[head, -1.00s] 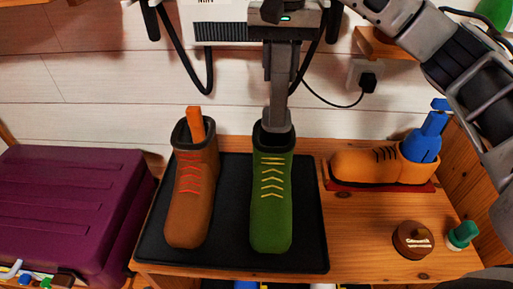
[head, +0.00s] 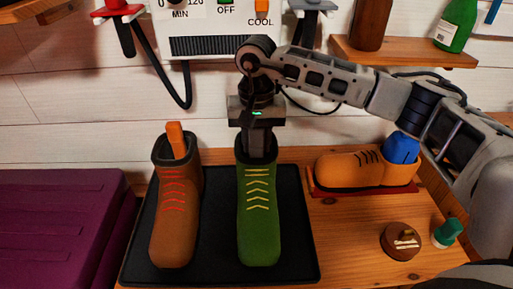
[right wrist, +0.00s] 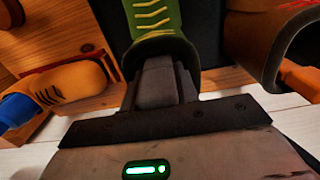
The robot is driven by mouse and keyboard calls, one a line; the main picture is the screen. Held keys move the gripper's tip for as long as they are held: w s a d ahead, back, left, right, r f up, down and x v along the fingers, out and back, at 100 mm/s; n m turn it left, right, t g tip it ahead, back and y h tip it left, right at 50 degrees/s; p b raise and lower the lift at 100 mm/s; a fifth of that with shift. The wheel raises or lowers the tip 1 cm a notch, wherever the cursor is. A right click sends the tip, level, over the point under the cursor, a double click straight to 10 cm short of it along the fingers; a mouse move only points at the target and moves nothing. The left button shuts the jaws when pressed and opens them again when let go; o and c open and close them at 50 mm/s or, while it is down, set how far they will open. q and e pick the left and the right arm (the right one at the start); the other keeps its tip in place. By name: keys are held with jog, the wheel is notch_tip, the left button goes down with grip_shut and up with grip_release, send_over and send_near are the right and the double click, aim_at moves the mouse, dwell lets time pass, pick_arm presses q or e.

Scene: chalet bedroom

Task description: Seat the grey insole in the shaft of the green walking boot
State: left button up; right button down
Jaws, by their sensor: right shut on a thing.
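The green walking boot (head: 259,215) with yellow laces stands upright on a black tray (head: 300,225); its shaft opening faces up at the back. My right gripper (head: 257,152) points straight down into this opening, its fingertips hidden by the shaft rim. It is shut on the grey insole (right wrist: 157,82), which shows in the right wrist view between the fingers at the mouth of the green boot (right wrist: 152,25). The insole's lower part is hidden inside the shaft, so I cannot tell how deep it sits. My left gripper is out of view.
A brown boot (head: 173,220) with an orange insert (head: 176,140) stands close left on the tray. A round brown tin (head: 401,241) and a purple case (head: 55,225) flank the tray.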

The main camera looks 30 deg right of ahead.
notch_tip(320, 180, down, 2)
jog(key=shift+f, duration=0.2)
jog(key=shift+f, duration=0.2)
jog(key=c, duration=1.3)
grip_release()
jog(key=shift+r, duration=0.1)
